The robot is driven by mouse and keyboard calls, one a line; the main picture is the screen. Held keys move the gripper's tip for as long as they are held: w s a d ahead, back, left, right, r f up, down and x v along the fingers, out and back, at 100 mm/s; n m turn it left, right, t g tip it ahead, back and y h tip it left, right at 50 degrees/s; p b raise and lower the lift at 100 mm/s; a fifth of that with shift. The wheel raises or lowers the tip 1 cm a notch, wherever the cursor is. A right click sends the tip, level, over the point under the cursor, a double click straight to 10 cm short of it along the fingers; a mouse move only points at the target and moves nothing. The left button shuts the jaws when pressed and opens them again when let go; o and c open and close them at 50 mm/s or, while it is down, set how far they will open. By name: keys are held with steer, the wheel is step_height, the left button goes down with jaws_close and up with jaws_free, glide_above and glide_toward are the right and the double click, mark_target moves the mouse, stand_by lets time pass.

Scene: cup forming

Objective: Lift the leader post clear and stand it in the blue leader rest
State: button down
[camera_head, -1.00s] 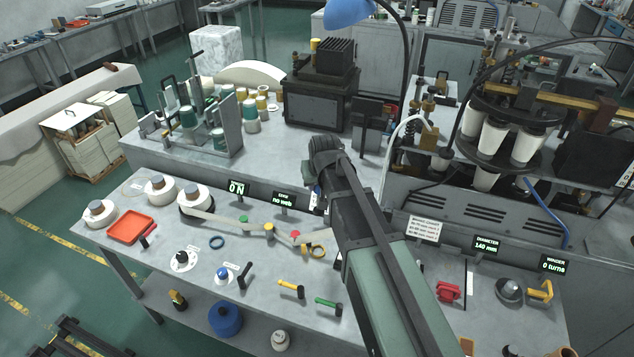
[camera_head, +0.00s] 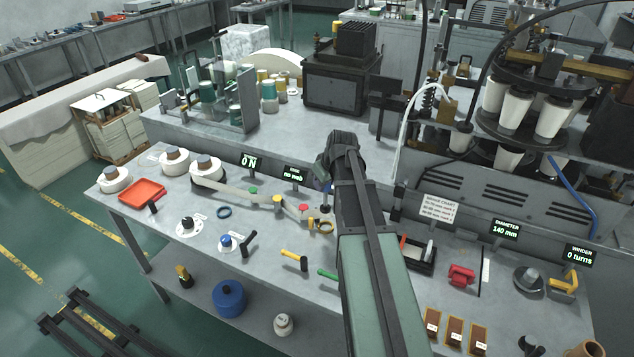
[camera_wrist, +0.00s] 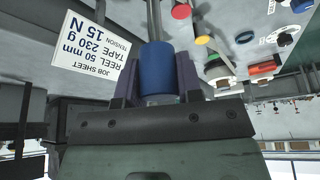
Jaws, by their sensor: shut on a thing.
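My gripper (camera_wrist: 157,90) is shut on a blue cylinder with a grey rod, which I take to be the leader post (camera_wrist: 156,68). The rod runs on past the jaws toward the table, and its far end is out of the wrist view. In the head view my gripper (camera_head: 325,180) hangs over the back of the front table, mostly hidden by my arm. A blue ring (camera_head: 224,212) lies flat on the table to its left; it may be the blue leader rest. A pale tape (camera_head: 238,192) runs from the near reel toward the yellow post (camera_head: 278,203).
Display panels (camera_head: 248,161) line the back edge. An orange tray (camera_head: 135,191) is at left.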

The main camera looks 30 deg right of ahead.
steer(key=shift+d, duration=0.15)
steer(key=shift+s, duration=0.1)
steer(key=w+a, duration=2.5)
steer(key=a, duration=0.2)
step_height(320, 180, down, 7)
steer(key=b, duration=0.6)
steer(key=shift+s+d+r+b, duration=0.15)
steer(key=shift+s+r+b, duration=0.05)
steer(key=shift+s+b, duration=0.1)
steer(key=shift+f+b, duration=0.95)
steer(key=shift+f, duration=0.05)
stand_by(1.7)
